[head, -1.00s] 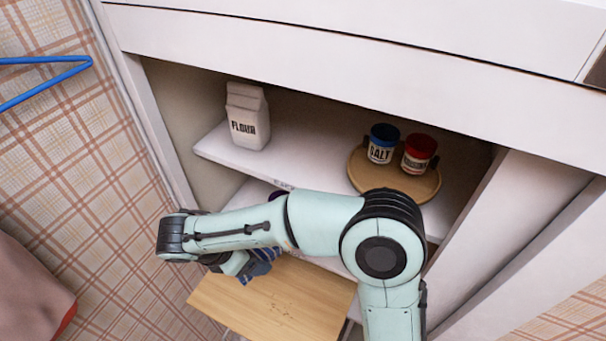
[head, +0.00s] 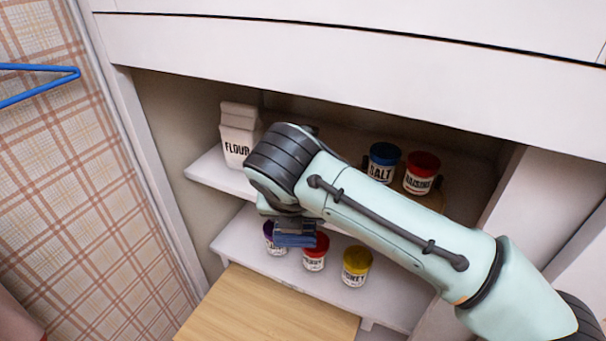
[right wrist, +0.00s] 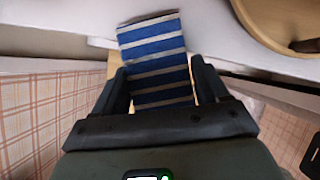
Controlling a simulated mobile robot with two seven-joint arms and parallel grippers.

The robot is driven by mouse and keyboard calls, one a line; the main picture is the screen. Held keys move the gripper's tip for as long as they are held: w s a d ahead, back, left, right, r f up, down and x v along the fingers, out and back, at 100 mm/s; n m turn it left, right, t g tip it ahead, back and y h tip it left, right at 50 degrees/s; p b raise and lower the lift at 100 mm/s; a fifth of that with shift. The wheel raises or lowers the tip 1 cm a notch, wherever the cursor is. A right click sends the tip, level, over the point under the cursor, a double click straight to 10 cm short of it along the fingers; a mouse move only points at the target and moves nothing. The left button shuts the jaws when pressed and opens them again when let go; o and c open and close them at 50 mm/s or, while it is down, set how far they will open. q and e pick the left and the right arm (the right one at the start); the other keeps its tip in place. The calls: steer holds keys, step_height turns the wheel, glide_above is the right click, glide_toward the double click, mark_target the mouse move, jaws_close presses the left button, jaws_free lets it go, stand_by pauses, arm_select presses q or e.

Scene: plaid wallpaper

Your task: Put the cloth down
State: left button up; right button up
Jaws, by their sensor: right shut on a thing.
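My right gripper (head: 294,226) is shut on a blue cloth (head: 295,240), in front of the lower cupboard shelf and its jars. In the right wrist view the cloth (right wrist: 155,50) is blue with pale stripes. It sticks out past the fingers of my right gripper (right wrist: 162,80), towards a white shelf edge. I cannot tell whether the cloth touches the shelf. My left gripper is not in view.
The upper shelf (head: 205,165) holds a flour carton (head: 238,140), a salt jar (head: 383,163) and a red-lidded jar (head: 421,172). The lower shelf (head: 235,235) holds several jars, including a yellow one (head: 356,266). A wooden surface (head: 265,310) below looks clear.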

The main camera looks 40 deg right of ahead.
steer(key=w+d, duration=0.2)
steer(key=d, duration=0.1)
steer(key=w+d, duration=0.3)
steer(key=shift+w+d+p, duration=0.15)
steer(key=shift+p, duration=0.2)
steer(key=w+d, duration=0.2)
steer(key=shift+w+d+f, duration=0.15)
steer(key=shift+d+f, duration=0.15)
steer(key=shift+f, duration=0.1)
steer(key=shift+s+r, duration=0.1)
steer(key=shift+s, duration=0.1)
steer(key=shift+f, duration=0.2)
steer(key=o, duration=0.9)
steer(key=shift+w, duration=0.1)
steer(key=shift+r, duration=0.1)
